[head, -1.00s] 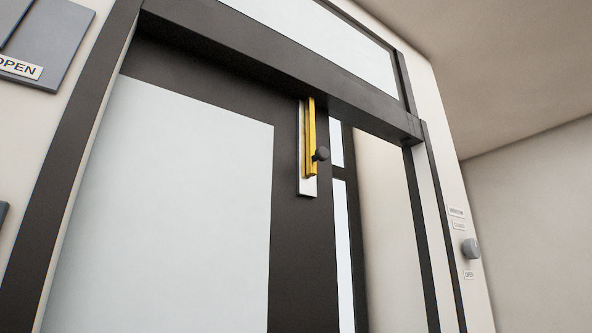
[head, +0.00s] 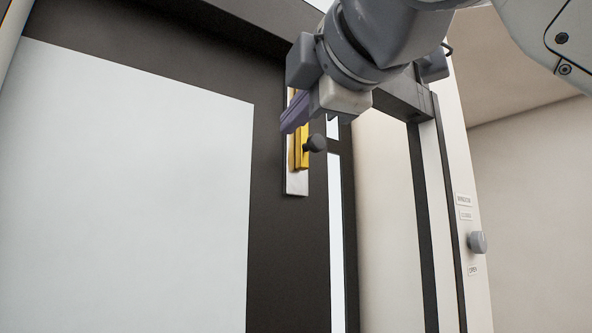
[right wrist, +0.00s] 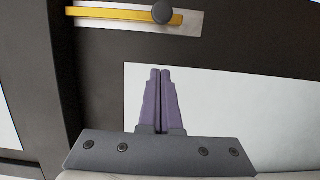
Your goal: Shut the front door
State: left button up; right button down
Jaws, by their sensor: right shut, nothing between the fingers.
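The front door (head: 262,215) has a dark frame around a large pale panel (head: 130,180). A yellow bar (head: 302,158) with a black knob (head: 315,143) sits on a white plate (head: 296,186) near the door's right edge. Right of that edge are a narrow bright strip and a beige area. My right gripper (head: 290,122) is shut and empty, its purple fingers covering the upper part of the bar in the head view. In the right wrist view, the fingers (right wrist: 160,72) point toward the door, apart from the knob (right wrist: 162,12) and yellow bar (right wrist: 110,13) in the picture. My left gripper is out of view.
A dark upright post (head: 424,200) stands right of the beige area. On the wall beyond it are a grey round knob (head: 478,242) and small labels (head: 465,207). A dark header beam runs above the door, partly hidden by my right arm.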

aim_at(288, 150)
jog(key=p+x, duration=0.3)
jog(key=x, duration=0.4)
jog(key=shift+w+r, duration=0.15)
jog(key=shift+w, duration=0.2)
jog(key=shift+w+d+p, duration=0.3)
jog(key=shift+w+d, duration=0.2)
jog(key=shift+d, duration=0.35)
jog(key=shift+w+d+p, duration=0.35)
jog(key=shift+w+d, duration=0.15)
jog(key=shift+d, duration=0.2)
